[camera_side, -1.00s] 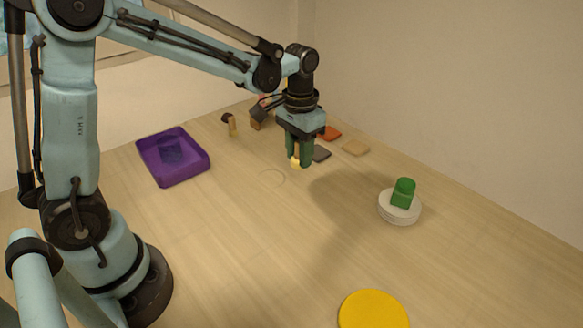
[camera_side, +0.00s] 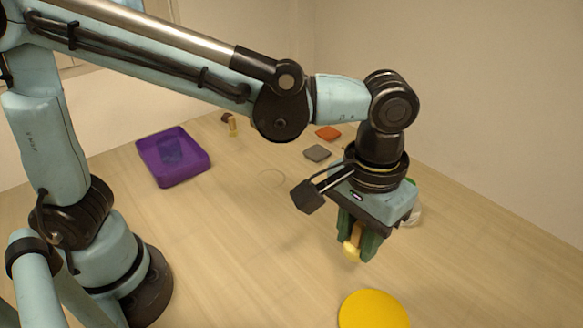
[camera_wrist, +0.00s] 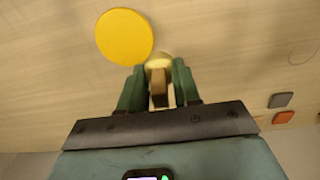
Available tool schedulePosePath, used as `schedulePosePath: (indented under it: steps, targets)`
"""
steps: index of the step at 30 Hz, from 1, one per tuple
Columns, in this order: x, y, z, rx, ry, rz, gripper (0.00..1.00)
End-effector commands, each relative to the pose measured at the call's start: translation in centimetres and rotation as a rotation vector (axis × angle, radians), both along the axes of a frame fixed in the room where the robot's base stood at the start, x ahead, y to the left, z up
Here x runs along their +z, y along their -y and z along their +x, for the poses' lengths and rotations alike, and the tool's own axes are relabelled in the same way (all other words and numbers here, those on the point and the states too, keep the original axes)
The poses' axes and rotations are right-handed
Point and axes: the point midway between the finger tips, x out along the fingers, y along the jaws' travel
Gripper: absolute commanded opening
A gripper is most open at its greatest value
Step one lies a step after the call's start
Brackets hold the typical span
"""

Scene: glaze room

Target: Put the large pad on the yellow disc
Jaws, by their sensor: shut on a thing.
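The yellow disc (camera_side: 374,312) lies flat on the table at the bottom of the side view, cut by the frame edge. It shows whole in the wrist view (camera_wrist: 124,36). My gripper (camera_side: 360,246) is shut on a tan piece with a pale yellow rounded end (camera_side: 351,252), which I take to be the large pad. The wrist view shows the held pad (camera_wrist: 159,62) between the green fingers, its pale end pointing away from the palm. My gripper is above the table, behind the disc in the side view. The pad and disc are apart.
A purple tray (camera_side: 196,176) stands at the left. A grey tile (camera_side: 317,153) and an orange tile (camera_side: 328,133) lie at the back. A small wooden piece with a dark top (camera_side: 232,127) stands behind. The white round stack (camera_side: 416,216) is mostly hidden by my gripper.

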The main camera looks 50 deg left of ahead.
Motion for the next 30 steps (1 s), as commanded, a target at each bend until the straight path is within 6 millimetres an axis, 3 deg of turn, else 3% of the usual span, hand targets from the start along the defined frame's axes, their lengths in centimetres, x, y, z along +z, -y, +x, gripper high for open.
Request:
schedulePosePath:
  steps: [1, 6, 10, 15, 20, 30]
  targets:
    - [0.2, 1.7, -1.7, -0.014, 0.000, 0.000, 0.00]
    - [0.7, 5.8, -6.6, -0.011, 0.000, 0.000, 0.00]
    - [0.9, 7.6, -9.7, -0.008, 0.000, 0.000, 0.00]
    - [1.1, 8.8, -11.9, -0.001, 0.000, 0.000, 0.00]
    - [0.4, 8.8, -11.0, 0.007, 0.000, 0.000, 0.00]
    - [-3.8, 7.3, -4.2, 0.008, 0.000, 0.000, 0.00]
